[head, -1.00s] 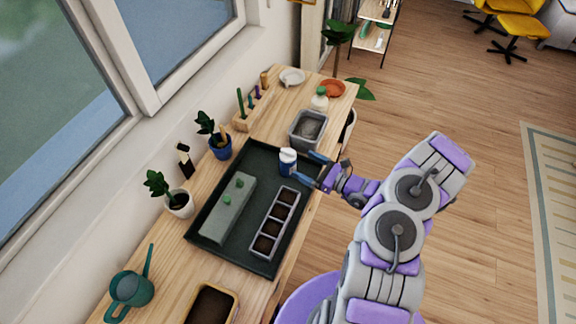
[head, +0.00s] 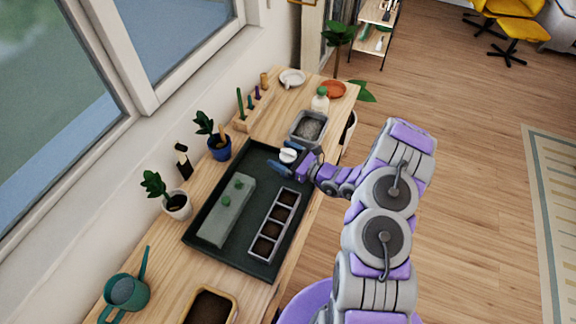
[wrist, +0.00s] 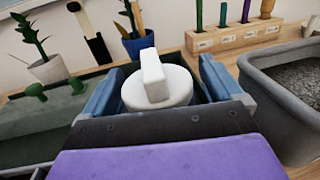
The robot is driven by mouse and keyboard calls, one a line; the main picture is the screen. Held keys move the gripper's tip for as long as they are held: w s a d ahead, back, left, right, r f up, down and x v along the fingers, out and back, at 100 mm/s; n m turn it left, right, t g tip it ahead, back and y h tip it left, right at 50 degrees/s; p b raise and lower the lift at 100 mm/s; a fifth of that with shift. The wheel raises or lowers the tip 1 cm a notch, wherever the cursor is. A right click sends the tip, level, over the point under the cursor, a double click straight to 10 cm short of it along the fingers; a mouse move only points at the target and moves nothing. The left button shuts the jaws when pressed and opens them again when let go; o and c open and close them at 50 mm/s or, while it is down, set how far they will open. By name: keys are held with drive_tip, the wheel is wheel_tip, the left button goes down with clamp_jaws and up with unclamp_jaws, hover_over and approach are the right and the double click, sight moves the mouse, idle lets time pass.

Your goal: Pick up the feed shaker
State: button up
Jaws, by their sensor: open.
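The feed shaker (head: 288,155) stands upright on the dark tray (head: 214,247), near its far right corner. In the head view mostly its white cap shows; its blue body is hidden behind my gripper. In the wrist view the white cap (wrist: 158,85) with its raised tab fills the space between my fingers. My gripper (head: 286,158) is open, with one blue finger on each side of the shaker. In the wrist view my gripper (wrist: 158,88) has a finger left and right of the cap. I cannot tell whether either finger touches it.
A grey bin (head: 309,127) of grit stands close beyond the shaker. A cell strip (head: 273,226) and a grey-green block (head: 227,211) lie in the tray. A blue-potted plant (head: 219,146) and a wooden tool rack (head: 246,118) stand toward the window.

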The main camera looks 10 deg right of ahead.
drive_tip(key=c, duration=1.2)
